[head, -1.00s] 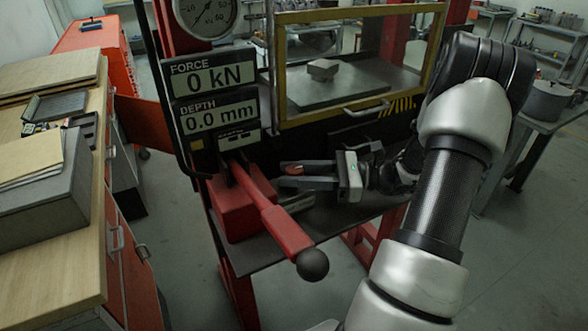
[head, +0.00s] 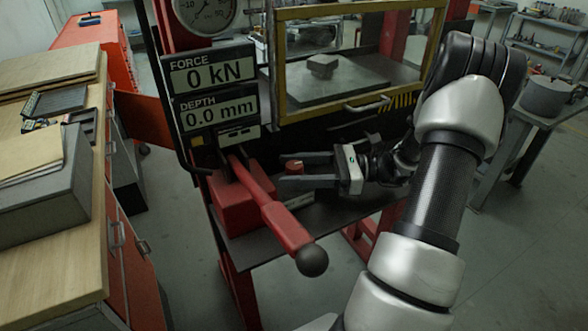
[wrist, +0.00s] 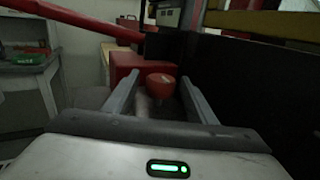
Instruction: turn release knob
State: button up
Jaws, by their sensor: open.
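The release knob (wrist: 161,85) is a small red rounded knob on a pale stem. In the wrist view it stands between the two fingers of my open gripper (wrist: 158,90), with gaps on both sides. In the head view the knob (head: 294,167) shows as a red spot at the upper fingertip, partly hidden. My gripper (head: 290,172) points left there, its fingers spread, just right of the red pump block (head: 233,205). I cannot tell whether a finger touches the knob.
A red lever (head: 285,227) with a black ball end (head: 311,260) slants forward from the block, close to my gripper. Displays (head: 210,72) read 0 kN and 0.0 mm. A yellow-framed guard (head: 350,105) stands above. A wooden workbench (head: 95,235) is at left.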

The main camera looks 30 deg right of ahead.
jog(key=v, duration=1.7)
jog(key=shift+d, duration=0.2)
